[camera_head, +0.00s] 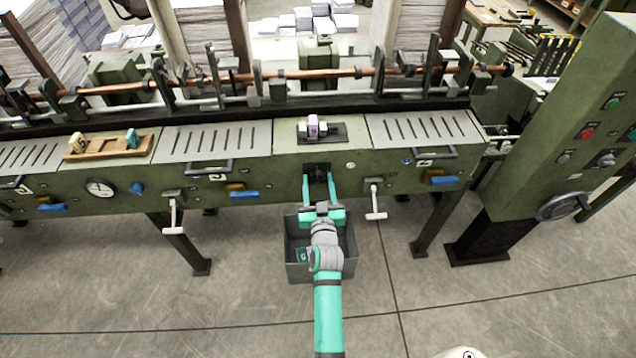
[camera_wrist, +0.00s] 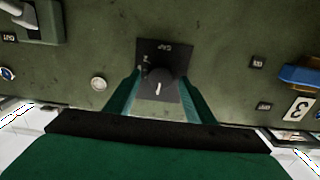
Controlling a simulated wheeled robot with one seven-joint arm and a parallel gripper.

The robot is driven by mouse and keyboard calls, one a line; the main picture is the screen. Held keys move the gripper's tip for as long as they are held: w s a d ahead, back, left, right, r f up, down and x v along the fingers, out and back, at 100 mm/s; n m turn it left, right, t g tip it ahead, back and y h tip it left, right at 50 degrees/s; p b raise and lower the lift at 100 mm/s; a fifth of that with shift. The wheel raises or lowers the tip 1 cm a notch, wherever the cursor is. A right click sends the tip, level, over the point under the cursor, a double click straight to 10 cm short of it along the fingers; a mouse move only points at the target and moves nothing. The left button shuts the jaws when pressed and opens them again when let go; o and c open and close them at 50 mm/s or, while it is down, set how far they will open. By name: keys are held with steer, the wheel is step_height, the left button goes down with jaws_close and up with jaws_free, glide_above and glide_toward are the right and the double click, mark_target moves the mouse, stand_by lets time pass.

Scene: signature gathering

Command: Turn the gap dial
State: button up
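The gap dial (camera_wrist: 158,88) is a dark round knob with a pale pointer mark, on a dark plate lettered GAP that appears upside down in the wrist view. In the head view the dial (camera_head: 317,173) is a dark shape on the green machine's front panel, partly hidden by my gripper. My gripper (camera_head: 318,180) reaches up to the panel with its two teal fingers apart. In the wrist view my gripper (camera_wrist: 160,86) has one finger on each side of the dial, with visible space between fingers and knob. Contact with the dial is not visible.
A grey open bin (camera_head: 300,272) stands on the floor beneath my gripper. White-handled levers (camera_head: 172,216) and (camera_head: 376,203) hang from the panel on both sides. Blue handles (camera_head: 441,181) and a round gauge (camera_head: 100,187) are also on the front. A green control cabinet (camera_head: 560,130) stands at right.

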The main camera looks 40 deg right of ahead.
steer(key=c, duration=0.9)
steer(key=shift+m, duration=0.4)
steer(key=m, duration=0.2)
steer(key=shift+m, duration=0.4)
steer(key=m, duration=0.3)
steer(key=shift+s+d+m, duration=0.1)
steer(key=shift+m, duration=0.3)
steer(key=m, duration=0.6)
steer(key=shift+f, duration=0.2)
steer(key=shift+m, duration=0.3)
steer(key=o, duration=1)
